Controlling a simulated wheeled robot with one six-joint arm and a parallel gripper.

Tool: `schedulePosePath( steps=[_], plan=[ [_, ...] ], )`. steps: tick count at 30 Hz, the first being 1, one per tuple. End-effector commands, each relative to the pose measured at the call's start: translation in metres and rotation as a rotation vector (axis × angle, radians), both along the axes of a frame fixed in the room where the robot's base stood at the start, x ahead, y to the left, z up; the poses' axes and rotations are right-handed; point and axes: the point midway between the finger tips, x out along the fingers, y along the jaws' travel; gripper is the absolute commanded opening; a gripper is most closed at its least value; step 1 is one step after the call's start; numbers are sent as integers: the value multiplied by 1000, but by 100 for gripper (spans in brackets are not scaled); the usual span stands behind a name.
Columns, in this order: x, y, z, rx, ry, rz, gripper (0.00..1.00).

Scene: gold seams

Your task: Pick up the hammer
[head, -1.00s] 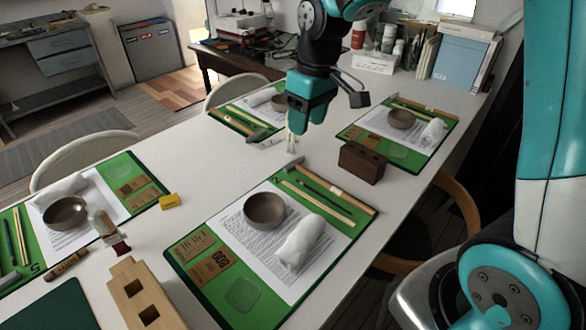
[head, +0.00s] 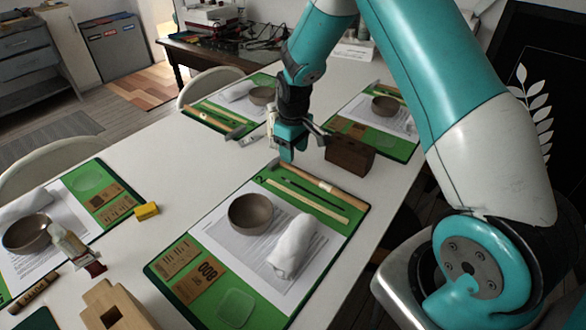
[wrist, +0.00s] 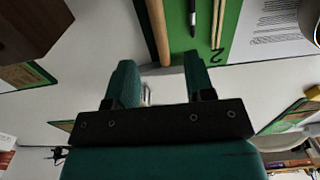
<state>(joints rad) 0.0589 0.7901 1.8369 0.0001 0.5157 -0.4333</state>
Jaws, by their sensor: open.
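A hammer with a pale wooden handle (head: 325,187) lies along the far edge of the nearest green mat (head: 361,216). Its head end is at the mat's corner, partly hidden behind my gripper (head: 287,156). In the wrist view the handle (wrist: 157,30) runs down from the top, and the grey head (wrist: 163,71) shows between the two fingertips. My gripper (wrist: 159,72) is open and empty, pointing down over the head end. I cannot tell whether the fingers touch it.
A dark wooden block (head: 350,156) stands just right of my gripper. A small bottle (head: 271,122) stands behind it. A brown bowl (head: 251,213) and a white rolled cloth (head: 292,246) are on the nearest mat.

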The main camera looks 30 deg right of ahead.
Motion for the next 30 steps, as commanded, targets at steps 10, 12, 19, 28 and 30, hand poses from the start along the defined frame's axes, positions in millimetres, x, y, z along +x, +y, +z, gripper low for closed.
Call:
schedulePosePath(
  steps=[10,12,19,28,30],
  plan=[
    [5,2,-40,0,2,-1,49],
    [5,2,-48,1,1,-1,49],
    [5,2,-56,0,-1,-2,49],
    [5,2,-55,0,-1,-2,1],
    [5,2,-55,0,-1,-2,0]
  ],
)
